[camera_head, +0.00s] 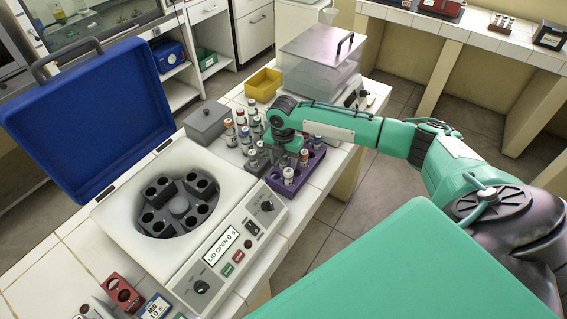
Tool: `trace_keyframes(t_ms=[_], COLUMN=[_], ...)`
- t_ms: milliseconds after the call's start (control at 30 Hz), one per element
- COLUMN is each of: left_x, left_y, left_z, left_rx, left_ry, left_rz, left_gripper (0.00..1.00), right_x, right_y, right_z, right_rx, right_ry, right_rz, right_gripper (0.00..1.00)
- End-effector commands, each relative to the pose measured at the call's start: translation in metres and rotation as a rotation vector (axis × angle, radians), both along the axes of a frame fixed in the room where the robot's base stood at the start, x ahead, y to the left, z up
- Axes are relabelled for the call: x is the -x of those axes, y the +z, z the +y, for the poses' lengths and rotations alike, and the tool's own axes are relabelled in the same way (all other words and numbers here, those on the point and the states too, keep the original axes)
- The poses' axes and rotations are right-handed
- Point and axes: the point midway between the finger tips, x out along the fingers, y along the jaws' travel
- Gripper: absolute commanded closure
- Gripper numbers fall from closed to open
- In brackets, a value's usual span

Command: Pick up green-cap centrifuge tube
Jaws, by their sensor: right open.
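A purple rack (296,181) stands on the white tiled bench, right of the centrifuge, with a few capped tubes in it. My right gripper (279,152) is open, pointing down over the left part of the rack. Its fingers are small and dark here, and I cannot tell whether a tube stands between them. My left gripper is not in view.
An open centrifuge (118,216) with a raised blue lid (90,115) stands to the left. Several other tubes (230,133) stand behind the gripper, beside a grey lidded box (207,121). A yellow bin (263,85) and a clear-sided box (320,65) are farther back.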

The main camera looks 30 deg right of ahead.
Motion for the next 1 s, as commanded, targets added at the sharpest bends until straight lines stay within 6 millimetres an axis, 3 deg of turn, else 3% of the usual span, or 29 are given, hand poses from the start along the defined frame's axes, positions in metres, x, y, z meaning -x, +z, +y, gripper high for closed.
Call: trace_keyframes(t_ms=[67, 300, 333, 733, 1000], left_x=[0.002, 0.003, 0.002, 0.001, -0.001], left_y=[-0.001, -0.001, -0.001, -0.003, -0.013], left_z=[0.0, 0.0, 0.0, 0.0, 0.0], left_rx=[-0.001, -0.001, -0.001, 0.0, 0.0], left_ry=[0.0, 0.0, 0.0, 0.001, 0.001], left_rz=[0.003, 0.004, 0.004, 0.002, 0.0], left_gripper=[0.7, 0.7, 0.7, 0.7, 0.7], right_x=[0.0, 0.0, 0.0, -0.001, -0.002], right_y=[0.0, 0.0, 0.0, 0.007, 0.045], right_z=[0.0, 0.0, 0.0, 0.0, 0.0], right_rx=[0.0, 0.0, 0.0, 0.0, 0.0], right_ry=[0.0, 0.0, 0.0, -0.001, 0.0], right_rz=[0.0, 0.0, 0.0, -0.002, -0.006], right_gripper=[0.48, 0.93, 0.96, 0.96, 0.96])
